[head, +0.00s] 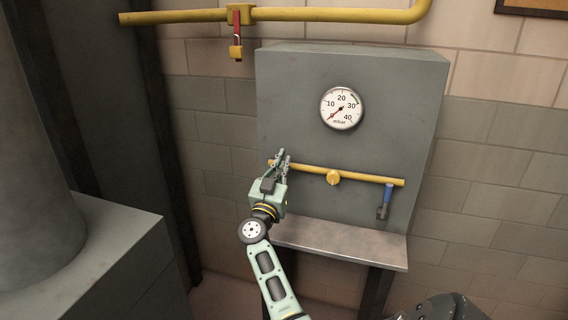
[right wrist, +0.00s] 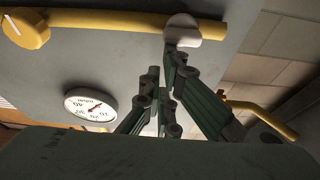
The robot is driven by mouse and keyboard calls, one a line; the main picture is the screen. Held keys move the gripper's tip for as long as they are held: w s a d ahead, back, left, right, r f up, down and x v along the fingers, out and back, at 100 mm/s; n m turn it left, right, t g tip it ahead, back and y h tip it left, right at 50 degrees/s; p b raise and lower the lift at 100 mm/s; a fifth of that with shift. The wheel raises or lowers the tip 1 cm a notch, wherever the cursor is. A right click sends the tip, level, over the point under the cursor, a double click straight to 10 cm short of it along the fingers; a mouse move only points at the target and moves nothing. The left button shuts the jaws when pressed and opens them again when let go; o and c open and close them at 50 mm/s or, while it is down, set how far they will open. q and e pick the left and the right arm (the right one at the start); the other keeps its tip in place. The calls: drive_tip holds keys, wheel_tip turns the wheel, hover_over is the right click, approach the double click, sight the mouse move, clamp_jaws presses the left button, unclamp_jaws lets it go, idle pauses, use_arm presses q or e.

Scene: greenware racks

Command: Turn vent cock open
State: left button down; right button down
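The gauge panel (head: 290,90) carries a yellow pipe (head: 312,169) across its lower front. My right gripper (head: 285,153) is in front of the pipe's left end, with its tips just above the pipe in the head view. A white fitting (right wrist: 182,27) sits on the pipe beyond my right fingertips (right wrist: 161,62) in the right wrist view. In the head view it is hidden by the gripper. The fingertips are close together, and I cannot tell whether they touch the fitting. No label marks the vent cock. My left gripper is not in view.
A yellow knob (head: 333,177) and a blue-handled valve (head: 387,197) are farther right on the pipe. A round gauge (head: 341,107) is above. A red-handled valve (head: 236,42) hangs on the overhead pipe (head: 330,14). A ledge (head: 340,245) juts out below the panel.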

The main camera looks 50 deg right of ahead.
wheel_tip(320, 180, up, 4)
drive_tip(key=p, duration=0.5)
drive_tip(key=b+v, duration=0.2)
drive_tip(key=v, duration=0.8)
drive_tip(key=shift+b, duration=0.35)
